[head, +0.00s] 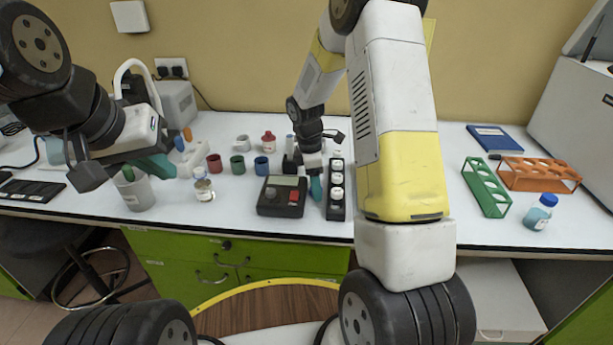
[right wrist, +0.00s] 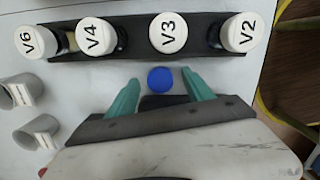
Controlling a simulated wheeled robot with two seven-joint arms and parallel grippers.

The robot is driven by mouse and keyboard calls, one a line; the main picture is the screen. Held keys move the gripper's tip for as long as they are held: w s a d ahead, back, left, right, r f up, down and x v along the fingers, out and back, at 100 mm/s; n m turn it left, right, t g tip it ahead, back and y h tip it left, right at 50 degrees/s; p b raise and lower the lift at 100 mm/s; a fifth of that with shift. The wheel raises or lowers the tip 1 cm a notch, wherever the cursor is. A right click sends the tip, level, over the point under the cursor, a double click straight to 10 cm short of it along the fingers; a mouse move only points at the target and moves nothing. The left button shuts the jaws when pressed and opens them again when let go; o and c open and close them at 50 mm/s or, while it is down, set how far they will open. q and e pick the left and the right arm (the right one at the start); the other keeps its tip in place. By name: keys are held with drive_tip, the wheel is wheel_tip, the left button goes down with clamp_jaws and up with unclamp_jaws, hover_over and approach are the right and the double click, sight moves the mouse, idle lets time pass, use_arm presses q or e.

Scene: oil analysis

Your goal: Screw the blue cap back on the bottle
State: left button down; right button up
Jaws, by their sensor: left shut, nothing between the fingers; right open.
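A round blue cap (right wrist: 160,80) lies between the two open teal fingers of my right gripper (right wrist: 160,93) in the right wrist view. The fingers stand apart from it on both sides. In the head view my right gripper (head: 316,187) points down between the black meter and the vial rack; the cap is hidden there. My left gripper (head: 152,167) is shut and empty at the left, above the table. A small glass bottle (head: 203,189) with a pale label stands to its right; its top is too small to judge. Another bottle (head: 541,212), blue-capped, stands at the far right.
The black vial rack (head: 337,213) holds white-capped vials close to my right gripper. The black meter (head: 281,197) lies left of it. A grey cup (head: 134,190) stands near my left gripper. Green (head: 487,187) and orange (head: 538,174) racks stand at the right.

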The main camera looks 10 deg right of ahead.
drive_tip(key=shift+c, duration=0.4)
clamp_jaws()
wheel_tip(320, 180, up, 10)
idle(0.3)
